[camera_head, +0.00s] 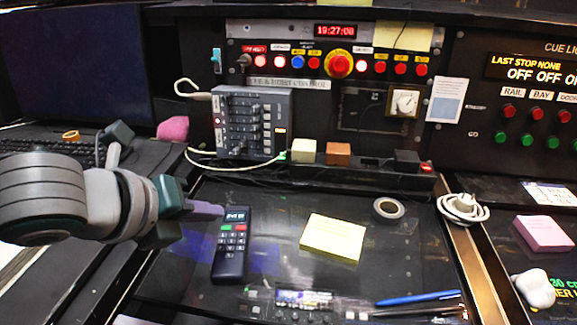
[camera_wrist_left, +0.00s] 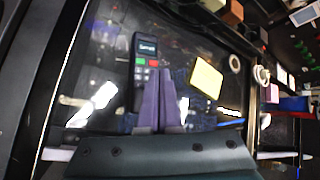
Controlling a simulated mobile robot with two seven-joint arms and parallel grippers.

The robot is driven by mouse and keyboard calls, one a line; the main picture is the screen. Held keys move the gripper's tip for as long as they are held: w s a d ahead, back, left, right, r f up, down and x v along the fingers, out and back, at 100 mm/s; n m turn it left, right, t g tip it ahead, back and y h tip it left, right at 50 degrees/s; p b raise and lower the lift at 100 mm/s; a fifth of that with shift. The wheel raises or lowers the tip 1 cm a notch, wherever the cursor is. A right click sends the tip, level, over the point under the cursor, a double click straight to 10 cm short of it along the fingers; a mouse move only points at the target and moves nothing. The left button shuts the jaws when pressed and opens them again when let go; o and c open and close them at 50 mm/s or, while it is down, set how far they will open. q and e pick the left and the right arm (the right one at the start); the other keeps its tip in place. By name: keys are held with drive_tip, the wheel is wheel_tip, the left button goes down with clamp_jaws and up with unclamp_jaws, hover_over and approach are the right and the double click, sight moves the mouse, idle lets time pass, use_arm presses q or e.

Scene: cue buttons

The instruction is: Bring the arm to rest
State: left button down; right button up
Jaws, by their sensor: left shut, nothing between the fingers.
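My left gripper (camera_head: 221,210) comes in from the left of the head view and points right, beside the top of a dark handset (camera_head: 230,250) with a small lit screen and a green and a red key. Its purple fingers are together with nothing between them; they also show in the left wrist view (camera_wrist_left: 160,100), in front of the lower part of the handset (camera_wrist_left: 145,62). Whether the fingertips touch the handset I cannot tell. My right gripper is in neither view.
Behind stands a cue panel with an emergency knob (camera_head: 339,64) and a grey fader box (camera_head: 252,122). A white cable bundle (camera_head: 463,208) lies right.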

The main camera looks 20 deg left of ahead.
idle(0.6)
use_arm(q)
drive_tip(key=s+d+r+n+g+p, duration=0.1)
drive_tip(key=s+d+n+g, duration=0.1)
drive_tip(key=s+d+n, duration=0.9)
drive_tip(key=s+a+r+n+g+p, duration=0.2)
drive_tip(key=s+a+r+n+g, duration=0.25)
drive_tip(key=s+n, duration=0.75)
drive_tip(key=w+r+n+p, duration=0.3)
drive_tip(key=r+p, duration=3.3)
drive_tip(key=shift+w+a+r+t+y+p, duration=0.2)
drive_tip(key=shift+t+y+p, duration=0.1)
drive_tip(key=shift+t, duration=0.15)
drive_tip(key=shift+s+a, duration=0.1)
